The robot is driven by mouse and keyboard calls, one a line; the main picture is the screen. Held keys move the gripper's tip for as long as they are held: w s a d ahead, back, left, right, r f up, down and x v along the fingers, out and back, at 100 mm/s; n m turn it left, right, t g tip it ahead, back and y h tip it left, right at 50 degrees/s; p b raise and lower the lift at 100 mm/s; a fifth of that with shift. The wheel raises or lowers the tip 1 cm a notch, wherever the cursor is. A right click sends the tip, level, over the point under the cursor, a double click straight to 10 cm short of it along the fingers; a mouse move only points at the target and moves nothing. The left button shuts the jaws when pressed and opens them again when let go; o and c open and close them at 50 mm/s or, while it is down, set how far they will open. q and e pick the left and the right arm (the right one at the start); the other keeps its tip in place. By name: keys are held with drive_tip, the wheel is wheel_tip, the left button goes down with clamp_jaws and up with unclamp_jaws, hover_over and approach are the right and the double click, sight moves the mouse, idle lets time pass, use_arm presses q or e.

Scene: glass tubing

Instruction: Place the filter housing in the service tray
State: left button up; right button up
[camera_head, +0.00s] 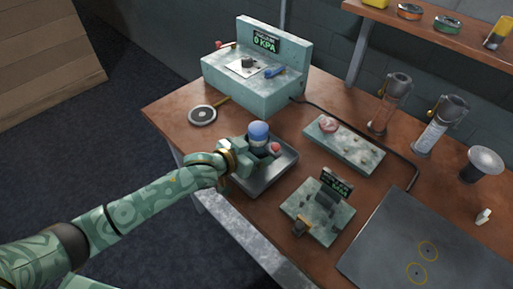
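A blue-capped upright piece with a dark lower body, which looks like the filter housing (258,131), is at the metal service tray (262,181). My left gripper (246,153) is right against its left side, over the tray's left part. The fingers partly hide the housing's lower body. I cannot tell whether they grip it, or whether its base rests on the tray floor. A small red piece (275,148) shows just right of the housing, over the tray. My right gripper is not in view.
A pump box (252,95) with a "0 KPA" display stands behind. A marbled plate (344,144), a small display stand (318,212), two clear cylinders (390,103) (437,125) and a grey mat (425,245) are to the right.

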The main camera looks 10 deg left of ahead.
use_arm(q)
drive_tip(key=shift+s+a+r, duration=0.1)
drive_tip(key=shift+r, duration=0.15)
drive_tip(key=p+v, duration=0.3)
drive_tip(key=v, duration=0.8)
drive_tip(key=shift+s+a+p, duration=0.2)
drive_tip(key=shift+s+p, duration=0.05)
drive_tip(key=shift+p, duration=0.05)
